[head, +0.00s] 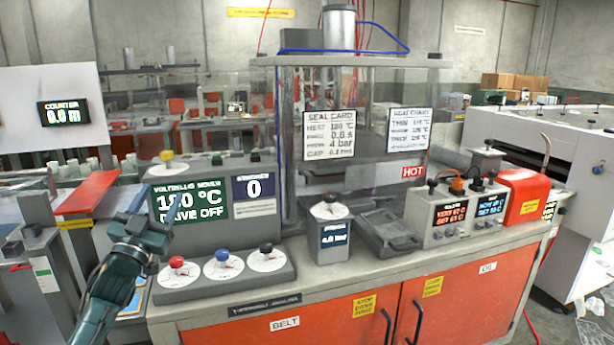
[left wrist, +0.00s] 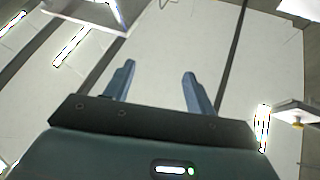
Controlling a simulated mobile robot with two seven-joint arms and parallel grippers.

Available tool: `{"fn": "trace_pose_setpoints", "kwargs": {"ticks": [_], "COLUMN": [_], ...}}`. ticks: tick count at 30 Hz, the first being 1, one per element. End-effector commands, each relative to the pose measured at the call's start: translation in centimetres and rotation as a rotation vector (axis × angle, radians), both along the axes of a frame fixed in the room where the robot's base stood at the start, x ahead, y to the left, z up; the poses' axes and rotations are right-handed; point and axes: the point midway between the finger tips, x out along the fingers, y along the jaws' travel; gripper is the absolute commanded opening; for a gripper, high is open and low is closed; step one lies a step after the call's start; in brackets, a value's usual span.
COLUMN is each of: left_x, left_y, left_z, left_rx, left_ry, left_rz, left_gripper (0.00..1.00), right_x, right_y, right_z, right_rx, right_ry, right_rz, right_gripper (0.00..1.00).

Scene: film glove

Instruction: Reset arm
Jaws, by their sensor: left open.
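My left arm comes in at the lower left of the head view, and its dark teal gripper (head: 150,226) is raised in front of the left end of the machine bench. In the left wrist view the gripper's two blue-grey fingers (left wrist: 158,72) stand apart with nothing between them. Behind them is a pale panelled surface with bright light strips, which looks like the ceiling. My right gripper is in neither view.
Right of my left gripper is a grey control box (head: 205,280) with red, blue and black knobs. Behind it stands a green display panel (head: 190,200). A clear-walled press (head: 365,95) marked HOT stands mid-bench, above orange cabinet doors (head: 455,300). A red sloped plate (head: 88,192) is at left.

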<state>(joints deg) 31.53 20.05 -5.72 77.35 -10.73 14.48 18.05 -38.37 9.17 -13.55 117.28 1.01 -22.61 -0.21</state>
Motion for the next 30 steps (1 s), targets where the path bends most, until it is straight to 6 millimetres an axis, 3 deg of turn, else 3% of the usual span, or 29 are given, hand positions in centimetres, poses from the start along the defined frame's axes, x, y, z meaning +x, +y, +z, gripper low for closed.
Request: {"fn": "trace_pose_setpoints", "kwargs": {"ticks": [3,9,11,14,20,23,26,30], "left_x": [1.7,2.6,2.6,0.9,-4.2,-8.1,-13.2,-21.9], "left_y": [2.2,4.5,4.9,3.1,-1.1,-3.7,-6.7,-10.8], "left_z": [-3.3,-8.7,-10.4,-14.4,-21.8,-25.9,-30.0,-34.5], "left_rx": [0.002,0.034,0.048,0.064,0.077,0.076,0.063,0.025], "left_ry": [0.19,0.482,0.568,0.633,0.726,0.787,0.86,0.972], "left_rz": [0.133,0.259,0.281,0.254,0.179,0.13,0.075,-0.006], "left_gripper": [0.55,0.55,0.55,0.55,0.55,0.55,0.55,0.55], "right_x": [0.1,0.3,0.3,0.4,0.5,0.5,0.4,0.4], "right_y": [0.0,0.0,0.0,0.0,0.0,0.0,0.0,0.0], "right_z": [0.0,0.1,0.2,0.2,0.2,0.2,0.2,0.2], "right_rx": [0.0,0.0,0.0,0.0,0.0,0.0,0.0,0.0], "right_ry": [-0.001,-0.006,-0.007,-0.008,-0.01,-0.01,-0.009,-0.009], "right_rz": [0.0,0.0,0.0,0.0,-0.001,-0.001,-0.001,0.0], "right_gripper": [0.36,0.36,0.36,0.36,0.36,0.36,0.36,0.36]}}
